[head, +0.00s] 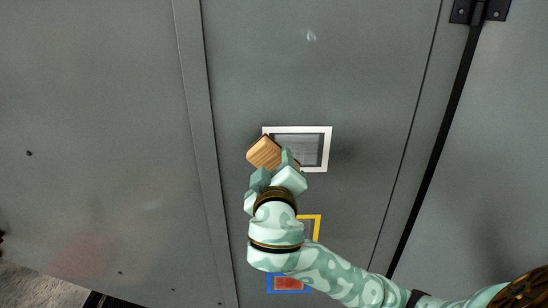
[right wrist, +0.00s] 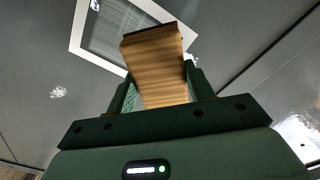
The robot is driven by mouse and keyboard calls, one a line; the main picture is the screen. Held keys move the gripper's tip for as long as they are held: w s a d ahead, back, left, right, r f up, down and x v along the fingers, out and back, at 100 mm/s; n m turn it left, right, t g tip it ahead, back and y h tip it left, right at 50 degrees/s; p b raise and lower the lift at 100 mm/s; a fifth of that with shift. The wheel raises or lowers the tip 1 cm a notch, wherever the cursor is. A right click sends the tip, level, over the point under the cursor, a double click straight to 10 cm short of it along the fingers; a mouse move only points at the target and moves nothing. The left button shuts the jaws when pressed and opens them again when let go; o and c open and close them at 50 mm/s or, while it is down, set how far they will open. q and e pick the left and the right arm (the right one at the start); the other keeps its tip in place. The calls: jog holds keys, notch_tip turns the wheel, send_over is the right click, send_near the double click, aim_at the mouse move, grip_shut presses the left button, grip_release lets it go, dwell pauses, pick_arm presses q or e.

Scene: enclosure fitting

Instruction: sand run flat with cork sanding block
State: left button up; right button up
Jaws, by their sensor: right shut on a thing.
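My right gripper (head: 275,171) is shut on the cork sanding block (head: 263,152), a brown, wood-grained block. In the right wrist view the block (right wrist: 156,65) stands between the two fingers (right wrist: 160,92), tilted, with a dark edge at its far end. The block is at the lower left of a white-framed square (head: 325,150) with a grey, finely lined inside, on the grey panel. The frame's lower left part is hidden by block and gripper. I cannot tell whether the block touches the panel. My left gripper is not in view.
Below the white frame are a yellow-framed square (head: 317,222), partly hidden by my right arm, and a blue-framed red patch (head: 287,283). A black hinge (head: 479,11) and dark rod (head: 440,140) are on the right. The grey panel at left (head: 90,120) is clear.

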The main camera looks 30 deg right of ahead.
jog(key=shift+v, duration=1.3)
jog(key=shift+p+v, duration=0.3)
jog(key=shift+v, duration=1.25)
jog(key=shift+d, duration=0.1)
jog(key=shift+w+d+f+b, duration=0.15)
jog(key=shift+w+d+f, duration=0.25)
jog(key=shift+w, duration=0.5)
jog(key=shift+w+d+f+b, duration=0.15)
jog(key=shift+w+d, duration=0.5)
jog(key=shift+w, duration=0.2)
jog(key=shift+w+d+f+b, duration=0.15)
jog(key=shift+w+d+f, duration=0.25)
jog(key=shift+w, duration=0.5)
jog(key=shift+w+d, duration=0.15)
jog(key=shift+d, duration=0.05)
jog(key=shift+x, duration=1.2)
jog(key=shift+d+r, duration=0.1)
